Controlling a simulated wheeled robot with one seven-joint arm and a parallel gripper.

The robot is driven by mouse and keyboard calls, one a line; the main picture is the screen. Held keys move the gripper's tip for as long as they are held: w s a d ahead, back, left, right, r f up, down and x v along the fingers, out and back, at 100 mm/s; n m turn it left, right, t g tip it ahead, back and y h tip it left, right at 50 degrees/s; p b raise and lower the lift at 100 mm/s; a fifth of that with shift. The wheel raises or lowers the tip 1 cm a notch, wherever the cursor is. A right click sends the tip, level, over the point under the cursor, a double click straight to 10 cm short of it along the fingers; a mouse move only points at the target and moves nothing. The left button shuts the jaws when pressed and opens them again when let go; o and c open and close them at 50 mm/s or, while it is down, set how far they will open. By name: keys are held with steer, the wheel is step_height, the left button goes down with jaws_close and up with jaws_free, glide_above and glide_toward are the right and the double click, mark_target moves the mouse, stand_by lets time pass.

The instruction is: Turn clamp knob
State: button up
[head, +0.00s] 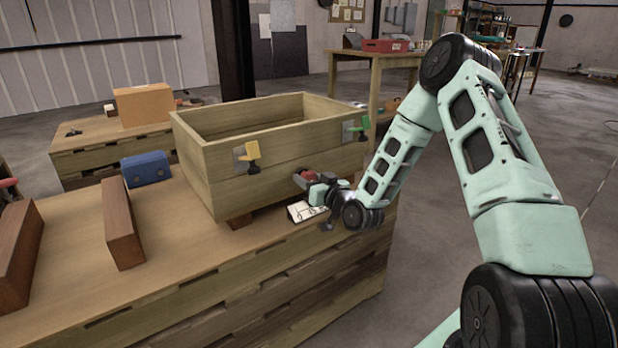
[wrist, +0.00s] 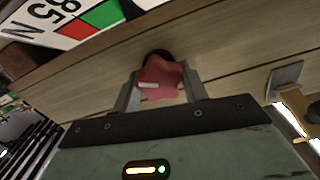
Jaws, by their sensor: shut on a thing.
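The red clamp knob (head: 311,174) is on the front face of the wooden crate (head: 290,160), low and toward its right side. In the wrist view the lobed red knob (wrist: 158,82) has a pale mark on it and a dark collar behind it. My gripper (head: 303,179) reaches the crate from the right and is shut on the knob. In the wrist view its two grey fingers (wrist: 163,88) stand on either side of the knob. The head view partly hides the knob's grip behind my wrist.
A yellow latch (head: 247,157) and a green latch (head: 357,129) are on the crate front. Brown blocks (head: 120,222) and a blue box (head: 146,169) lie left.

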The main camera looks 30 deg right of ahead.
steer(key=shift+m+p, duration=0.4)
steer(key=shift+m, duration=0.9)
steer(key=shift+f, duration=0.1)
steer(key=o, duration=1)
steer(key=s+p, duration=0.5)
steer(key=s, duration=1.2)
steer(key=shift+s+d, duration=0.25)
steer(key=shift+d, duration=0.1)
